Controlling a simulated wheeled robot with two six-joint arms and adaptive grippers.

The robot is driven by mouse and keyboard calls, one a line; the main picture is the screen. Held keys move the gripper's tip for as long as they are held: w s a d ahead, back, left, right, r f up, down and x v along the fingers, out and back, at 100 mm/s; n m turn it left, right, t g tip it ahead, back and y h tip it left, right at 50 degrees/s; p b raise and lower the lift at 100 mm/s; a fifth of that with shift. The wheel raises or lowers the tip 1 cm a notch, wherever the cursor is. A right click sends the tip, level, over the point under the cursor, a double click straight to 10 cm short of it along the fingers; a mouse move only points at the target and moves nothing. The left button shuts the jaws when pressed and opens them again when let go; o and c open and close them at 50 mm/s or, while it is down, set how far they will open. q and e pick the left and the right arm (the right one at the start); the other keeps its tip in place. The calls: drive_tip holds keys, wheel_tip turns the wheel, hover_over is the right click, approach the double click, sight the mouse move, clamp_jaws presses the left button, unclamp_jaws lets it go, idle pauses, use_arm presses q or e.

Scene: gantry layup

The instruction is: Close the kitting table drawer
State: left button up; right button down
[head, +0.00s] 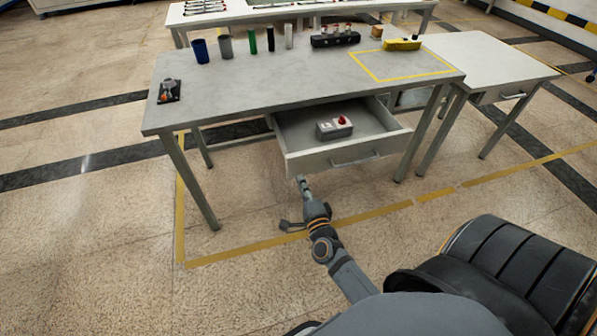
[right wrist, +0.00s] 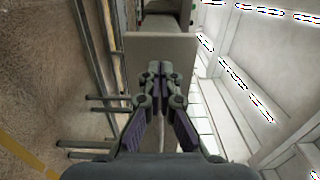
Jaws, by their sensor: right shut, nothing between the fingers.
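The kitting table (head: 270,87) stands ahead with its drawer (head: 308,158) pulled out toward me. Inside the drawer lies a small grey box with a red knob (head: 335,128). My right gripper (head: 301,181) is shut and empty, just in front of the left part of the drawer front. In the right wrist view the shut fingers (right wrist: 153,68) point at the pale drawer front (right wrist: 160,52). I cannot tell whether they touch it. My left gripper is not in view.
On the tabletop stand several cylinders, including a blue cup (head: 200,51), a black block with knobs (head: 335,40) and a yellow item (head: 402,44). A side table (head: 490,62) adjoins at right. The floor in front is clear, with yellow tape (head: 300,235).

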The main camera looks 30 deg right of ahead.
sight(296, 168)
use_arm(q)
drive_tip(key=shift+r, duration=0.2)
use_arm(e)
drive_tip(key=shift+x, duration=1.6)
